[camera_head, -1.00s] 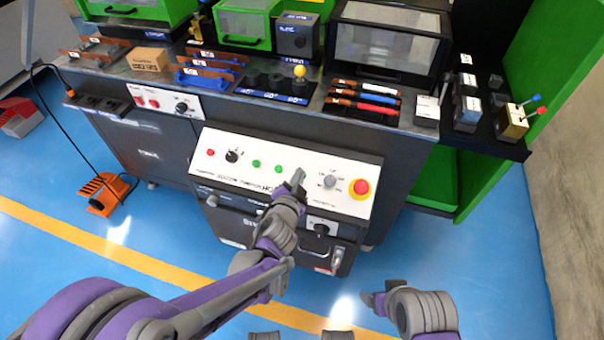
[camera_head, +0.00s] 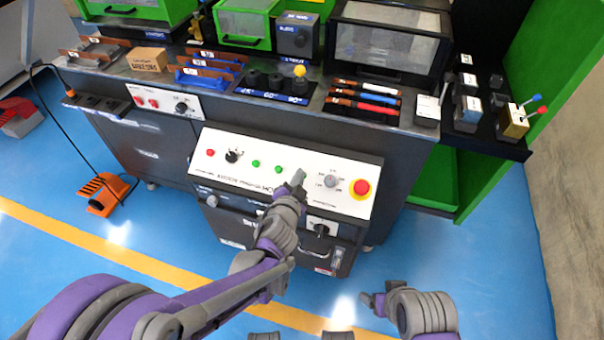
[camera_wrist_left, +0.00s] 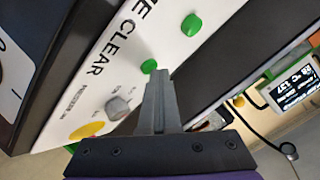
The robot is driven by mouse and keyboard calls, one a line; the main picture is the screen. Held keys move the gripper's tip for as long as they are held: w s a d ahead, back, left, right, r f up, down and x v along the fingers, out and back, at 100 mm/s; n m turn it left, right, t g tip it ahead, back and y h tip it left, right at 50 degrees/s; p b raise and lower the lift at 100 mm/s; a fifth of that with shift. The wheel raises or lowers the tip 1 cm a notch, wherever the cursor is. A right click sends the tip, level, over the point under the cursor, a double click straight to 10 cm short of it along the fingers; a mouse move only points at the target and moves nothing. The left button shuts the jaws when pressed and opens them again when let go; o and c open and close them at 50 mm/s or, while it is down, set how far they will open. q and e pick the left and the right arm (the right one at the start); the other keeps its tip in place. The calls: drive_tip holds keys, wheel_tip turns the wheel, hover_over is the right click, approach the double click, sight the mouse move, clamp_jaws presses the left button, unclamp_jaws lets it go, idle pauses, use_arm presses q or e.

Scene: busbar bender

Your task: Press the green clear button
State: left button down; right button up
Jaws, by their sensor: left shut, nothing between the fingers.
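The machine's sloped white control panel (camera_head: 225,178) has two green buttons. The right one, the clear button (camera_head: 279,169), has the word CLEAR beside it in the wrist view, where the button (camera_wrist_left: 148,66) shows just past my fingertips. The other green button (camera_head: 256,163) is to its left. My left gripper (camera_head: 298,176) is shut and empty, its tips over the panel slightly right of the clear button. In the wrist view its closed fingers (camera_wrist_left: 160,75) appear close beside the button; I cannot tell whether they touch. My right gripper (camera_head: 371,301) is low at the right, away from the panel.
A grey selector knob (camera_head: 330,181) and a red emergency stop (camera_head: 361,187) on yellow sit right of my left gripper. A red button (camera_head: 210,153) and a black knob (camera_head: 232,156) are at the panel's left. The workbench behind holds tools and bars.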

use_arm(q)
drive_tip(key=shift+s+a+r+p, duration=0.1)
drive_tip(key=shift+s+r+p, duration=0.1)
drive_tip(key=shift+r+p, duration=0.2)
drive_tip(key=shift+s+a+r+p, duration=0.1)
drive_tip(key=shift+s+r+p, duration=0.15)
drive_tip(key=shift+r, duration=0.2)
drive_tip(key=r+p, duration=0.1)
drive_tip(key=s+r, duration=0.1)
drive_tip(key=r, duration=0.1)
drive_tip(key=s+r+p, duration=0.1)
drive_tip(key=shift+a+r+p, duration=0.25)
drive_tip(key=shift+a+p, duration=0.05)
drive_tip(key=shift+p, duration=0.05)
